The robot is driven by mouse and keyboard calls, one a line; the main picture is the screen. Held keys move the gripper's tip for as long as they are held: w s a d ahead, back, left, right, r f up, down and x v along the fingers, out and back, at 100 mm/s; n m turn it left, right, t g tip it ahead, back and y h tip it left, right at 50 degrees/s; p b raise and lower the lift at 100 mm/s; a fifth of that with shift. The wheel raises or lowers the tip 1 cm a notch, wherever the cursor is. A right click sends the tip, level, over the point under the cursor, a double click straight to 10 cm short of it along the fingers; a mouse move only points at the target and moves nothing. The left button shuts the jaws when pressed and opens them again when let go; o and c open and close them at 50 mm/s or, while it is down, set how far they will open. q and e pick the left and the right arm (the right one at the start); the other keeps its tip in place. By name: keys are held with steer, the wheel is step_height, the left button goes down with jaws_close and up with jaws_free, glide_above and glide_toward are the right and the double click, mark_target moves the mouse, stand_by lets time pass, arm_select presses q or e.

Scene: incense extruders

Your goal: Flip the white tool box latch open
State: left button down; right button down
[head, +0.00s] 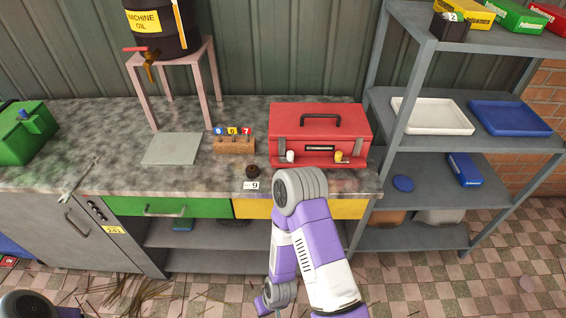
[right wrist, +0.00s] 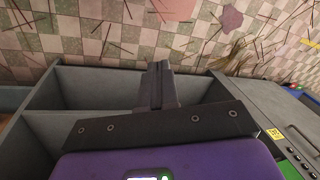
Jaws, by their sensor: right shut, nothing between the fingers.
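The red tool box (head: 320,120) stands closed on the counter. A white latch (head: 290,156) is on the left of its front and a yellow latch (head: 338,156) on the right. Whether the white latch is flipped is too small to tell. My right arm rises in front of the counter, its grey joint just below the box's front. My right gripper (right wrist: 160,68) is shut and empty in the right wrist view, over the floor beside the shelving below the counter, away from the latch. It is not clearly seen in the head view. My left gripper is out of view.
A wooden block (head: 234,144) with numbered tags and a small dark round item (head: 252,171) sit left of the box. A pink stand (head: 170,56) holds an oil drum (head: 160,28). Grey shelving (head: 420,88) stands close on the right.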

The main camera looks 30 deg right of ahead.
mark_target(284, 164)
steer(key=w+d+r+n+t+h+p, duration=0.4)
steer(key=w+d+r+n+t+h, duration=0.3)
steer(key=w+d+r, duration=0.4)
steer(key=w+d+r+n+t+h, duration=0.1)
steer(key=w+r+n+t+h, duration=0.1)
steer(key=r, duration=0.7)
steer(key=w+r+n+t+h+p, duration=0.1)
steer(key=w+r+t+h, duration=0.3)
steer(key=r, duration=0.6)
steer(key=shift+w+d+n, duration=0.4)
steer(key=shift+w+n, duration=0.5)
steer(key=shift+w, duration=0.2)
steer(key=x, duration=1)
steer(key=shift+d+r, duration=0.2)
steer(key=shift+d, duration=0.1)
steer(key=shift+w+d+b, duration=0.1)
steer(key=shift+d+b, duration=0.2)
steer(key=shift+d, duration=0.85)
steer(key=shift+w+d, duration=0.1)
steer(key=shift+d, duration=0.55)
